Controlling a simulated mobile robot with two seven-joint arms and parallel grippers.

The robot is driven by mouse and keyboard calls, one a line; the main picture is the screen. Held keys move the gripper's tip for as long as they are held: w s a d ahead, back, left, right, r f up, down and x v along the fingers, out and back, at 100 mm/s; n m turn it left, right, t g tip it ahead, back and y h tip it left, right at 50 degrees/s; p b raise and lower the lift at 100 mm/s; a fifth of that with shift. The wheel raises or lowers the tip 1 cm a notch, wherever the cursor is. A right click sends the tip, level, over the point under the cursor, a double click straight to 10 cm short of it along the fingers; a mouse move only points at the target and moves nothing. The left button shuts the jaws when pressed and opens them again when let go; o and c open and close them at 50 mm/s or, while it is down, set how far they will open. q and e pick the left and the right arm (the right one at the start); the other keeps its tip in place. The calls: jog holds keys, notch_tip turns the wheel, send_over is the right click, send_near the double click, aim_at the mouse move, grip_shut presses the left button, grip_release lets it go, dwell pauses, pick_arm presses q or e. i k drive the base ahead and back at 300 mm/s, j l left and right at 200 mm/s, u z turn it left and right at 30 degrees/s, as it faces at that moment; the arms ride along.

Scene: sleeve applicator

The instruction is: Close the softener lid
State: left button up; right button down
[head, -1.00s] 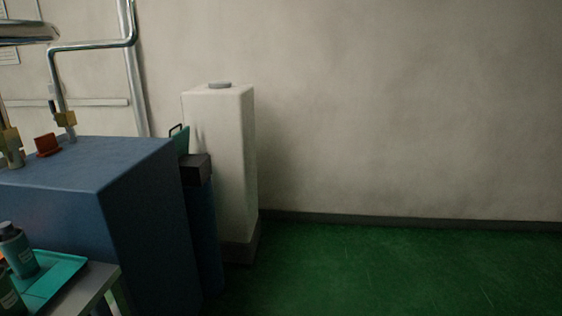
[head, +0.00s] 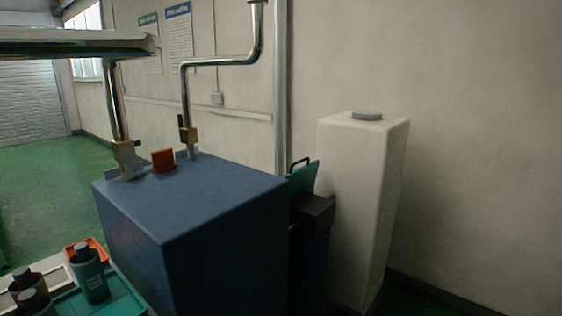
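Neither of my grippers is in view.
A big blue cabinet (head: 200,205) with metal pipes (head: 186,95), brass-coloured valves and an orange block (head: 163,160) stands in front of the tank. A teal tray (head: 125,300) with a bottle (head: 88,272) is at bottom left. Green floor is open at far left.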

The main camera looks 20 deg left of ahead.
aim_at(302, 180)
jog(key=i+l+u, duration=0.15)
jog(key=i+u, duration=0.15)
jog(key=u, duration=0.15)
jog(key=i+l+u, duration=0.3)
jog(key=u, duration=0.15)
jog(key=i+l+u, duration=0.2)
jog(key=l+u, duration=0.2)
jog(key=i+l+u, duration=0.15)
jog(key=l+u, duration=0.3)
jog(key=i+j, duration=0.05)
jog(key=j, duration=0.05)
